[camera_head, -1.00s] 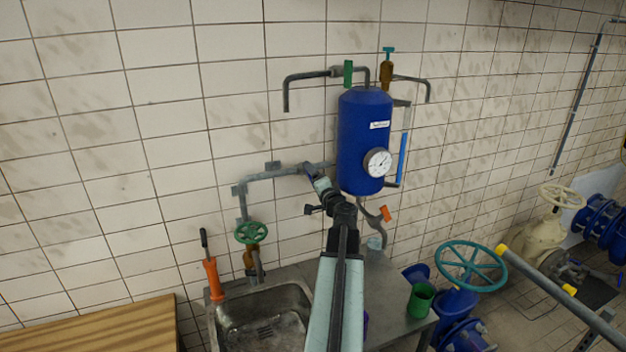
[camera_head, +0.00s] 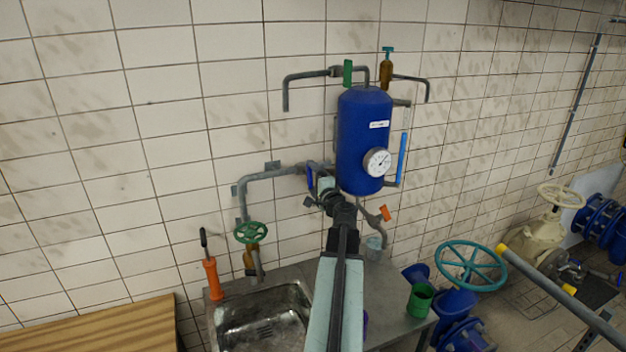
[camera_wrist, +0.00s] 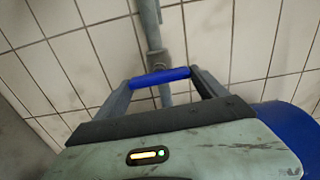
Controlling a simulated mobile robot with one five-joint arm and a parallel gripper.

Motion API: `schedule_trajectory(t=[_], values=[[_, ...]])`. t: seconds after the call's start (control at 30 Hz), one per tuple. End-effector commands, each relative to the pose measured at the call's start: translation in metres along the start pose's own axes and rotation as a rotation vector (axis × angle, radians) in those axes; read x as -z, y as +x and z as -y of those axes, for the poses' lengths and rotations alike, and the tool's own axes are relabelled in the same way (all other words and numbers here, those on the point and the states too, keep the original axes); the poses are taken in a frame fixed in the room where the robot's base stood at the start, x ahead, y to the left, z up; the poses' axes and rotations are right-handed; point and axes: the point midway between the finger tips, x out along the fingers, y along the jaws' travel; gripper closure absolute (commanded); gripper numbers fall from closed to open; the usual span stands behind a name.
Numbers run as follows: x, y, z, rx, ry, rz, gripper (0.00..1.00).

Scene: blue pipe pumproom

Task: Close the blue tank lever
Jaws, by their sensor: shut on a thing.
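The blue tank (camera_head: 365,135) hangs on the tiled wall, with a round gauge (camera_head: 377,162) on its lower front. A blue lever (camera_head: 309,178) shows at the grey pipe just left of the tank's lower end. In the wrist view the lever (camera_wrist: 160,77) runs across the picture between both fingers, in front of the pipe. My gripper (camera_wrist: 165,80) is shut on it. In the head view my gripper (camera_head: 319,178) is small, and my own wrist and arm partly hide the lever and the pipe below.
A sink (camera_head: 262,318) with a green handwheel tap (camera_head: 251,233) stands below left. A green cup (camera_head: 420,300) and a glass (camera_head: 374,247) stand on the counter. An orange lever (camera_head: 385,213) sits below the tank. A teal handwheel (camera_head: 471,265) is at right.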

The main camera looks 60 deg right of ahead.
Motion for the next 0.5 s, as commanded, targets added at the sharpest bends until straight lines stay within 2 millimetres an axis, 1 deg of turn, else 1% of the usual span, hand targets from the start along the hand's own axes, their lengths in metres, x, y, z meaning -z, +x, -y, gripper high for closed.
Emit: schedule_trajectory(t=[0.13, 0.17, 0.2, 0.43, 0.5], values=[[0.0000, -0.0005, -0.0008, -0.001, -0.003, 0.000, 0.59], [0.0000, -0.0005, -0.0008, -0.001, -0.003, 0.000, 0.10], [0.0000, -0.0005, -0.0008, -0.001, -0.003, 0.000, 0.00], [0.0000, -0.0006, -0.0004, -0.001, -0.003, 0.000, 0.00], [-0.0001, -0.0033, -0.0004, -0.001, -0.003, 0.000, 0.00]])
